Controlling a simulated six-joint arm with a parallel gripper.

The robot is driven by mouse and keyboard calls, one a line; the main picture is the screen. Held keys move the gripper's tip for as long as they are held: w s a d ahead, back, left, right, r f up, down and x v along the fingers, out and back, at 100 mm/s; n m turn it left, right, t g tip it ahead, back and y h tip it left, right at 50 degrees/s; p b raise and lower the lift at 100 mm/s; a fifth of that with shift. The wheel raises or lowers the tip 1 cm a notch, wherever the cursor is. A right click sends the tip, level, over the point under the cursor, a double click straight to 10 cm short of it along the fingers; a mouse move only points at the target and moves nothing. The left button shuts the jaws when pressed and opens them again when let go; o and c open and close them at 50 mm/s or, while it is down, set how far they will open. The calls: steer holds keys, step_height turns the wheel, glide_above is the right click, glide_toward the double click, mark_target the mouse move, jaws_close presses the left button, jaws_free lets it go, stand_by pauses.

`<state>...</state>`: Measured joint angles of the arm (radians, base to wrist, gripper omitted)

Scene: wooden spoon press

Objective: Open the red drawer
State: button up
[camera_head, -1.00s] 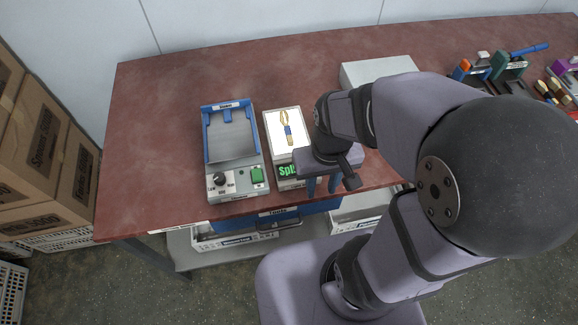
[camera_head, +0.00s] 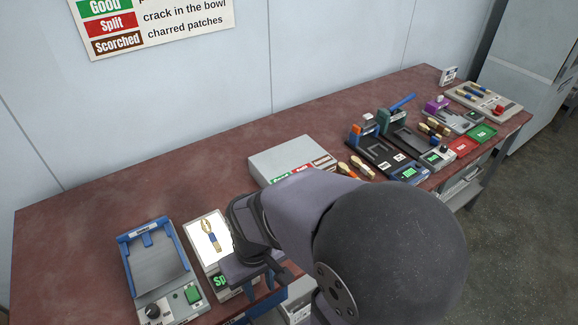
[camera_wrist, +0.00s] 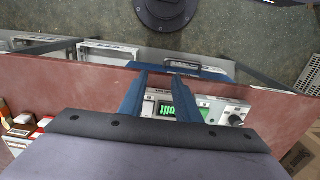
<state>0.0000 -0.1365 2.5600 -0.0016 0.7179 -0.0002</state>
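The white box (camera_head: 264,164) sits at the back of the table in the head view. Its front carries a green label (camera_head: 281,178), a red label (camera_head: 302,168) and a brown label (camera_head: 321,162). The red-labelled front looks flush with the box, partly behind my arm; no handle can be made out. My gripper (camera_head: 262,288) is well to the front left of the box, near the table's front edge, beside the display unit (camera_head: 195,232) with a spoon picture and a green "Split" screen. In the wrist view my gripper (camera_wrist: 160,80) has its two fingers apart, empty, with the green screen between them.
A blue-framed press (camera_head: 123,262) with a knob and green button stands left of the display unit. Spoons (camera_head: 357,167) and dark devices (camera_head: 385,155) stand right of the box. Below the table edge is a blue drawer (camera_wrist: 205,71). The table's back left is bare.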

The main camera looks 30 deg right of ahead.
steer(key=shift+o, duration=0.3)
steer(key=o, duration=0.4)
steer(key=shift+w, duration=0.1)
steer(key=w+d+f+t+b, duration=0.1)
steer(key=w+d+t+b, duration=0.15)
steer(key=w+d, duration=1)
steer(key=w+d+f+t+b, duration=0.1)
steer(key=w+d, duration=0.3)
steer(key=d, duration=0.7)
steer(key=w+d+f+t+b, duration=0.15)
steer(key=w+d, duration=0.25)
steer(key=d, duration=0.7)
steer(key=shift+g, duration=0.3)
steer(key=shift+a+p+x, duration=0.15)
steer(key=shift+p+x, duration=0.4)
steer(key=shift+x, duration=1.3)
steer(key=shift+a+p+x, duration=0.1)
steer(key=shift+p+x, duration=0.4)
steer(key=shift+x, duration=1.4)
steer(key=shift+w+r, duration=0.1)
steer(key=shift+w, duration=0.05)
